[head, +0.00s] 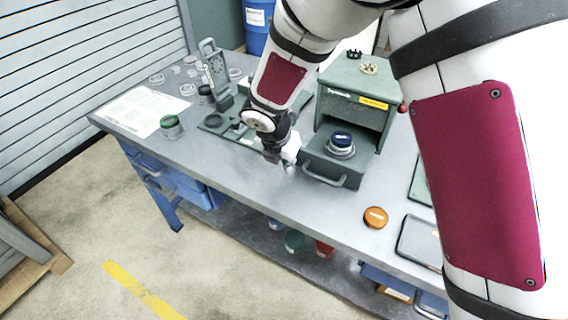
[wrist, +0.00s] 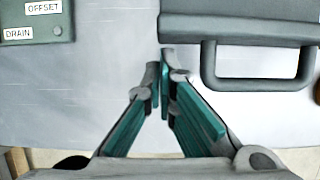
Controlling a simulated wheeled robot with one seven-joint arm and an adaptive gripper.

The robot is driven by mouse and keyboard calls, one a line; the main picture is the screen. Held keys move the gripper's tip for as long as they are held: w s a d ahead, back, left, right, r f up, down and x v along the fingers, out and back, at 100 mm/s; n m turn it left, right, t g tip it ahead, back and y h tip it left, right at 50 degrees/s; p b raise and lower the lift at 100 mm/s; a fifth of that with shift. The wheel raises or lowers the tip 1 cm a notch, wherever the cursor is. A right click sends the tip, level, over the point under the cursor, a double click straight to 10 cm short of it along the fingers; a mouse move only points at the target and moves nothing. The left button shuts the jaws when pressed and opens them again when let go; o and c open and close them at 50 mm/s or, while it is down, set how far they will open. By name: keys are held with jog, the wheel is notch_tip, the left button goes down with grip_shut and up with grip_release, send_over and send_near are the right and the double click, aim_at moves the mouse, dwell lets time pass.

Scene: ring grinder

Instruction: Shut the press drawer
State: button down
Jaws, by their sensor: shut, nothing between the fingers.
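The press (head: 352,92) is a green-grey box on the workbench. Its drawer (head: 338,163) stands pulled out at the front, with a blue-topped round piece (head: 341,143) in it. The drawer handle (head: 324,177) is a grey bar on the drawer's front. In the wrist view the drawer front (wrist: 240,30) and the handle (wrist: 258,82) lie at the upper right. My gripper (head: 285,163) is left of the drawer, above the bench. In the wrist view its fingers (wrist: 166,58) are shut and empty, just left of the handle, apart from it as far as I can tell.
A green plate with DRAIN and OFFSET labels (wrist: 36,22) lies left of my gripper. A green-topped jar (head: 171,126) and a paper sheet (head: 138,110) are at the bench's left. An orange disc (head: 376,217) lies near the front edge. The bench before the drawer is clear.

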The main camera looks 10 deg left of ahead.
jog(key=w+d+b, duration=0.1)
jog(key=w, duration=0.3)
jog(key=w+d+b, duration=0.1)
jog(key=w+d, duration=0.1)
jog(key=w, duration=0.2)
jog(key=w+d+b, duration=0.1)
jog(key=w, duration=0.3)
jog(key=shift+w+d+b, duration=0.15)
jog(key=shift+d+b, duration=0.05)
jog(key=shift+b, duration=0.2)
